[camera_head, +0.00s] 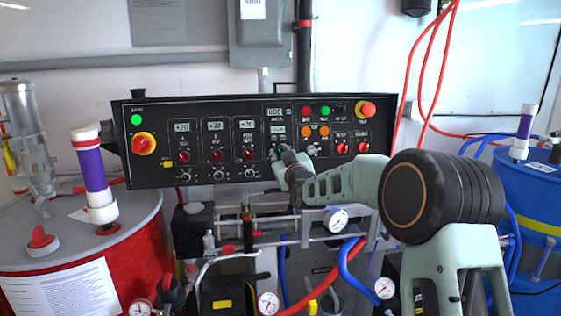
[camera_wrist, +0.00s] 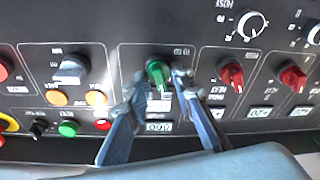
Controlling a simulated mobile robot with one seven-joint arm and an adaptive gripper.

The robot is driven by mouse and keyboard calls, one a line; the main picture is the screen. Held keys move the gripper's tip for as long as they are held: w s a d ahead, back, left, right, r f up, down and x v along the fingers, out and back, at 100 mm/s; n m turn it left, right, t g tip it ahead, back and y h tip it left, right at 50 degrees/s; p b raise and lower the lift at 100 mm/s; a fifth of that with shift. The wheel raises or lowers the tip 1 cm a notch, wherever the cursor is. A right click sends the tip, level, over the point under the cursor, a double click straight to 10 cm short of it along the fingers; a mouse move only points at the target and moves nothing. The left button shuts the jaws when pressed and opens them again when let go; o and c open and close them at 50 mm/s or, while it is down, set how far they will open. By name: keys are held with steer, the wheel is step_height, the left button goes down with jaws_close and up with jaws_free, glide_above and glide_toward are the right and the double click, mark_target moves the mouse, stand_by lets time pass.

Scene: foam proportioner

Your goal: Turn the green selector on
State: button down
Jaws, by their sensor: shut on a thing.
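The green selector (camera_wrist: 157,71) is on the black control panel (camera_head: 225,110), between the two fingers of my gripper (camera_wrist: 160,82) in the wrist view. The fingertips are at its left and right sides and my gripper is shut on it. Its angle is hard to read at this size. In the head view my gripper (camera_head: 287,163) is at the lower middle of the panel and hides most of the selector.
In the wrist view red selectors (camera_wrist: 232,75) are to the right, and a grey selector (camera_wrist: 70,70) and orange lamps (camera_wrist: 95,98) to the left. In the head view an emergency stop (camera_head: 368,109) is at the panel's upper right. Gauges (camera_head: 336,220) and hoses lie below.

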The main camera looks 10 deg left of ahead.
steer(key=m+h+b, duration=0.1)
steer(key=m, duration=0.2)
steer(key=m+h+b, duration=0.1)
steer(key=m+b, duration=0.1)
steer(key=m, duration=0.2)
steer(key=m+h+b, duration=0.1)
steer(key=m, duration=0.3)
steer(key=shift+t+b, duration=0.3)
steer(key=shift+m, duration=0.4)
steer(key=c, duration=2)
jaws_free()
steer(key=shift+c, duration=0.2)
steer(key=shift+s, duration=0.1)
steer(key=s+d, duration=0.2)
steer(key=s, duration=0.9)
steer(key=shift+s, duration=0.3)
